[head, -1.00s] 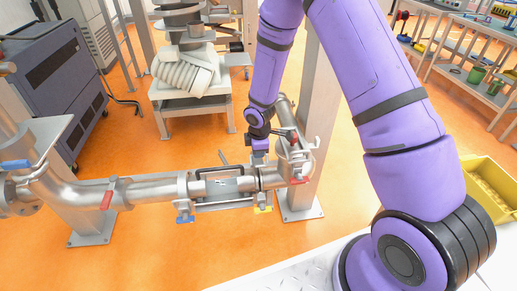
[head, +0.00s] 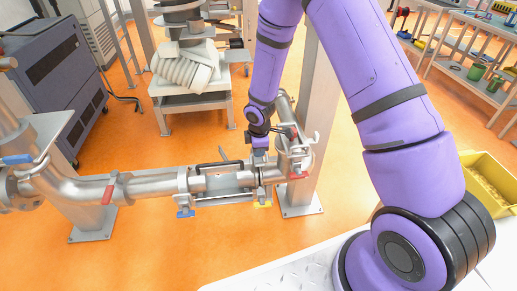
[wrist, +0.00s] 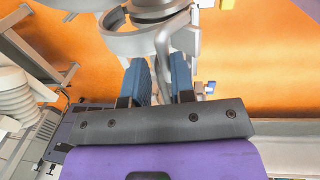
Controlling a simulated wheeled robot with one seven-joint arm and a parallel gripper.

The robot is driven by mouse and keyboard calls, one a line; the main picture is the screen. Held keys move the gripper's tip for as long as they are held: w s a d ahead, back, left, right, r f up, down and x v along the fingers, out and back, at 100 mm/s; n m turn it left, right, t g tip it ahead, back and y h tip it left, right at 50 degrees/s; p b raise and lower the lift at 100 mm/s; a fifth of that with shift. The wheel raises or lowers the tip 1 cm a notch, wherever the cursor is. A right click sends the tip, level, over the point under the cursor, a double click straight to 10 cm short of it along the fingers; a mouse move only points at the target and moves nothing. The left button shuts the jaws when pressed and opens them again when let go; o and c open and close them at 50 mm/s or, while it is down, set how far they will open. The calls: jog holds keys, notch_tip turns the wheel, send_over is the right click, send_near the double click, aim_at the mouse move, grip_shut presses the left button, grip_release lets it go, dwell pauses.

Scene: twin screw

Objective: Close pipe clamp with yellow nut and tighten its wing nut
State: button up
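The yellow nut (head: 263,204) hangs under the clamp at the right end of the middle pipe section, in the head view. My gripper (head: 260,160) points down just above that clamp. In the wrist view a curved metal clamp half (wrist: 143,42) stands out from the pipe, and its metal strip runs down between the two blue fingers of my gripper (wrist: 159,80). The fingers are apart, with gaps visible beside the strip, so my gripper looks open around it. Whether the clamp's other half is seated is hidden by my gripper. The wing nut's threads are too small to make out.
A second clamp with a blue nut (head: 185,212) sits at the left end of the section. A black handle (head: 220,164) is on top of the pipe. Orange floor lies open in front.

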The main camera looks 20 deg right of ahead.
notch_tip(320, 180, up, 11)
jog(key=s, duration=0.1)
jog(key=shift+s+f, duration=0.15)
jog(key=shift+f, duration=0.05)
jog(key=shift+a, duration=0.1)
dwell(0.4)
jog(key=s+d+r+m+t, duration=0.1)
jog(key=s+d+r+m, duration=0.15)
jog(key=r, duration=0.45)
jog(key=s+d+r+m+h, duration=0.15)
jog(key=s+r, duration=0.25)
jog(key=r, duration=0.4)
jog(key=s+d+r+m+t, duration=0.1)
jog(key=s+r+m, duration=0.2)
jog(key=r, duration=0.4)
jog(key=s+d+r+m+t+y, duration=0.1)
jog(key=s+r+m, duration=0.3)
jog(key=s, duration=0.6)
jog(key=s+d+r+m, duration=0.1)
jog(key=s+r+m, duration=0.3)
jog(key=s+r, duration=0.3)
jog(key=s, duration=0.3)
jog(key=shift+s+m+t+y, duration=0.35)
jog(key=shift+m+t, duration=0.05)
jog(key=shift+d, duration=0.1)
